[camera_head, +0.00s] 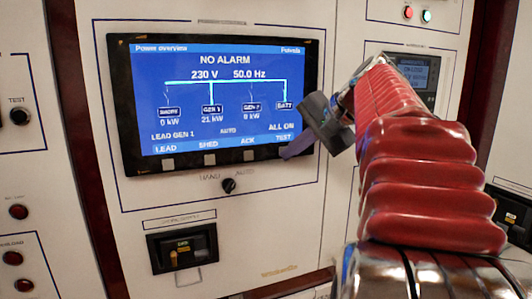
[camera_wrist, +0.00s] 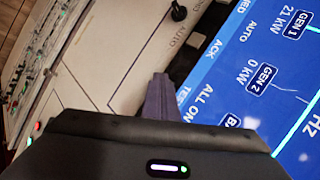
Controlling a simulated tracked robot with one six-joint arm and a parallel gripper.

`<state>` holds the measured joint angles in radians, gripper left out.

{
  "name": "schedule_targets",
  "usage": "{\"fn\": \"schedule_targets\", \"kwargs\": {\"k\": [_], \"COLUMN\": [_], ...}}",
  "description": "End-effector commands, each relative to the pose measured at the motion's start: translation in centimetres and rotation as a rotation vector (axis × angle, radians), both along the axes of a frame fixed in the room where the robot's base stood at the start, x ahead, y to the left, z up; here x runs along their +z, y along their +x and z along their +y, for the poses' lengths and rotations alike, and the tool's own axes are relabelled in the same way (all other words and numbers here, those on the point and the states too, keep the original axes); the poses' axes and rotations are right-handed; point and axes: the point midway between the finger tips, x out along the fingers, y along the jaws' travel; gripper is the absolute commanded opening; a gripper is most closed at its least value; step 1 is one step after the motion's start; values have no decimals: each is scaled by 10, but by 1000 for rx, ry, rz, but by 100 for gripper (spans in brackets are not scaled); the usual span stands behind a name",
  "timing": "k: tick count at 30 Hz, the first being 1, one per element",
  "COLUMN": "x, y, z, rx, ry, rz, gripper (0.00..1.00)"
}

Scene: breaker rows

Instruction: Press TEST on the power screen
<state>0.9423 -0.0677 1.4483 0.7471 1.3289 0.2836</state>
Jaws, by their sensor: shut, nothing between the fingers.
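The power screen (camera_head: 225,120) is a blue display in a black frame on a pale panel, and it also shows tilted in the wrist view (camera_wrist: 235,75). It reads NO ALARM, with LEAD, SHED, ACK and TEST along its bottom edge. The TEST label (camera_head: 284,138) is at the bottom right; in the wrist view its label (camera_wrist: 182,97) is partly covered by my fingers.
Grey buttons sit under LEAD (camera_head: 167,163), SHED (camera_head: 209,159) and ACK (camera_head: 247,155). A black selector knob (camera_head: 229,185) is below the screen. A black unit (camera_head: 183,248) is lower down. A smaller screen (camera_head: 415,71) is behind my arm.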

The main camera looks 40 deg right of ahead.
Motion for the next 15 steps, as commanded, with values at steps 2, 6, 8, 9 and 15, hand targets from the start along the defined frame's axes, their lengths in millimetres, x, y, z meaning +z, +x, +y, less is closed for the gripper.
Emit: {"fn": "schedule_targets", "kwargs": {"k": [2, 6, 8, 9, 15], "x": [0, 0, 0, 0, 0], "y": [0, -1, -3, -5, -13], "z": [0, 0, 0, 1, 3], "rx": [0, -1, -1, -1, -2], "ry": [0, -1, -1, -1, 0], "rz": [0, 0, 0, -1, 0], "gripper": [0, 0, 0, 0, 0]}}
